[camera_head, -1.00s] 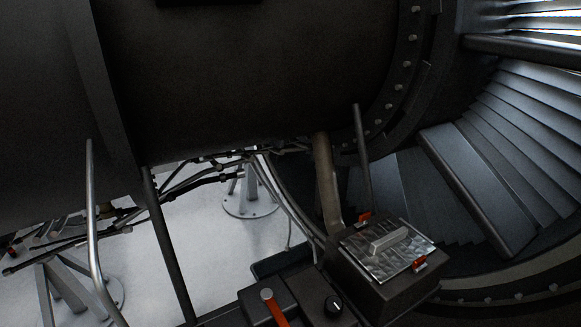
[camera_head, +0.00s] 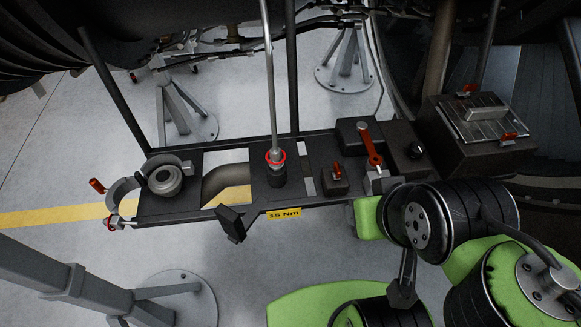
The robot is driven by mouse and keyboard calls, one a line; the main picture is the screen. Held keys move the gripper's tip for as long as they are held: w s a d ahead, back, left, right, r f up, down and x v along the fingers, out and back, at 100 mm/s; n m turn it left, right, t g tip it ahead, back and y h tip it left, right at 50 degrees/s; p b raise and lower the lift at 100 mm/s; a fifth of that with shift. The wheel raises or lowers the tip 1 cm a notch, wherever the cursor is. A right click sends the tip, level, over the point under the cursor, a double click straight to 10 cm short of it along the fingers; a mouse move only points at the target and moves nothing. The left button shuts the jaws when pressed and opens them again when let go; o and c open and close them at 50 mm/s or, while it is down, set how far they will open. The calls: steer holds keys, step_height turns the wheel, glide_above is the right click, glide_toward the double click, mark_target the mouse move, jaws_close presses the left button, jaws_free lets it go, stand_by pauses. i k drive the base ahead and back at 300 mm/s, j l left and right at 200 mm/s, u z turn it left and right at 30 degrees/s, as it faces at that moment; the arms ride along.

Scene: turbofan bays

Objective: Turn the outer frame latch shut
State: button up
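A dark frame (camera_head: 225,211) with fittings along it hangs below the engine in the middle of the head view. At its left end an open-looking ring clamp (camera_head: 123,194) has a red-tipped handle (camera_head: 97,186) sticking out. I cannot tell for certain which of these is the outer frame latch. My green and black arm (camera_head: 457,217) fills the lower right, close to the frame's right part. My gripper cannot be made out.
A box with a metal lid (camera_head: 485,122) and red catches stands at the right. A vertical rod rises from a red-ringed socket (camera_head: 276,157). A yellow "15 Nm" tag (camera_head: 284,213) hangs at the frame's front edge. Grey stands (camera_head: 75,280) occupy the lower left; white floor shows between.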

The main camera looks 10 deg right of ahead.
mark_target(507, 138)
steer(key=k+z, duration=0.15)
steer(key=z, duration=1.3)
steer(key=l+u, duration=0.1)
steer(key=u, duration=0.85)
steer(key=l+u, duration=0.15)
steer(key=u, duration=0.35)
steer(key=l+u, duration=0.1)
steer(key=u, duration=0.85)
steer(key=k+l, duration=0.05)
